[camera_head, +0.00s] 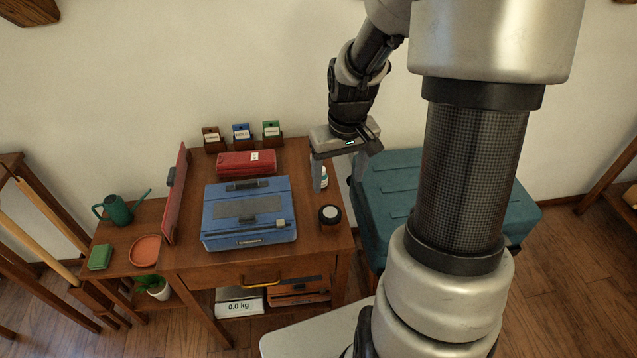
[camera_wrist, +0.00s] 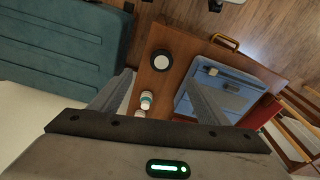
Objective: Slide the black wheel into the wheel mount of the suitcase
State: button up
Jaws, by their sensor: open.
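The black wheel (camera_head: 330,215), a black round piece with a white centre, lies at the right front corner of the wooden desk. It also shows in the wrist view (camera_wrist: 162,60), beyond my fingertips. The teal suitcase (camera_head: 405,172) is right of the desk, partly hidden by my arm; part of it fills the upper left of the wrist view (camera_wrist: 65,45). I cannot make out its wheel mount. My gripper (camera_head: 338,180) points down, open, above the desk's right edge, behind the wheel. In the wrist view nothing is held between its fingers (camera_wrist: 160,86).
Small bottles (camera_wrist: 146,99) stand close to my fingers. A blue case (camera_head: 248,232) lies mid-desk, with a red box (camera_head: 246,162) and several small card boxes (camera_head: 241,138) behind. Left are a red panel (camera_head: 177,200), watering can (camera_head: 117,212) and orange dish (camera_head: 145,251).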

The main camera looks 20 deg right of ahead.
jog(key=b, duration=0.2)
send_over(330, 212)
jog(key=s, duration=0.1)
notch_tip(330, 212, down, 11)
jog(key=shift+s+d+r, duration=0.1)
jog(key=shift+s+d, duration=0.05)
jog(key=shift+w+f+b, duration=0.15)
jog(key=shift+w+f, duration=0.05)
jog(key=shift+f, duration=0.7)
jog(key=shift+w+f+b, duration=0.1)
jog(key=shift+w+f, duration=0.1)
jog(key=shift+f, duration=0.7)
jog(key=shift+w+f+b, duration=0.15)
jog(key=shift+w+f, duration=0.05)
jog(key=shift+f, duration=0.7)
jog(key=c, duration=1.1)
jog(key=shift+r, duration=0.1)
